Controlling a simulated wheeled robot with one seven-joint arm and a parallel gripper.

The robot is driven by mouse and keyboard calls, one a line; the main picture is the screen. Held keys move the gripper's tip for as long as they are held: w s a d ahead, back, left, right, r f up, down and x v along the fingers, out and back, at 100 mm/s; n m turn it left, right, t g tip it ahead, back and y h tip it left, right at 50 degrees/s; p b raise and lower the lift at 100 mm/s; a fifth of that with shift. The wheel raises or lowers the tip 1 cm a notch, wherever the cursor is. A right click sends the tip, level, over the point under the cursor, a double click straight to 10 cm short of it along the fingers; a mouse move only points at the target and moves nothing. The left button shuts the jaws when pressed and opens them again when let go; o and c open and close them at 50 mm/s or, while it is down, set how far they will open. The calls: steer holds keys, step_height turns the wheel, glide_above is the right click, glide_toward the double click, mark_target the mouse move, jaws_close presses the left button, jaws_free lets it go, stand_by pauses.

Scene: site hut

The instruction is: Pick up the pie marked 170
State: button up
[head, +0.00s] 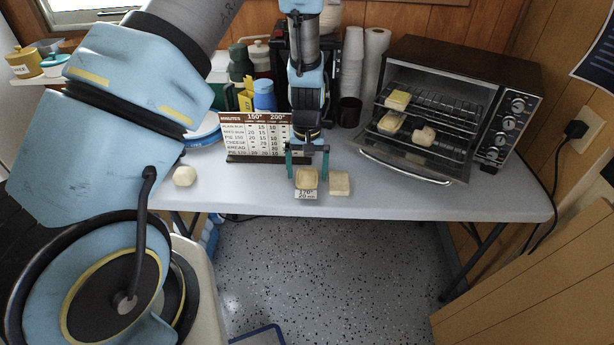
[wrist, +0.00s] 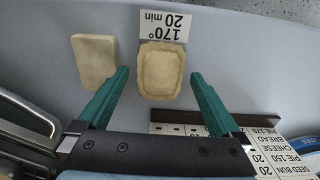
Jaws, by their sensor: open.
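The pie (head: 306,178) sits on the grey table near its front edge, directly behind a white card (head: 306,194) reading 170° 20 min. In the wrist view the pie (wrist: 160,70) is pale, oblong and crimped at the rim, with the card (wrist: 166,27) against its far end. My gripper (head: 307,163) is over the table at the pie. Its green fingers are open, and in the wrist view my gripper (wrist: 158,75) has one fingertip on each side of the pie with gaps between. Nothing is held.
A pale block-shaped item (head: 339,183) lies close beside the pie, outside one finger. A sign board (head: 255,137) of minutes stands behind to the left. An open toaster oven (head: 452,75) with several food items is at right. A pale roll (head: 185,176) lies at left.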

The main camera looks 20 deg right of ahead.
steer(key=shift+f, duration=0.6)
steer(key=shift+c, duration=0.4)
steer(key=c, duration=1.3)
steer(key=shift+r, duration=0.1)
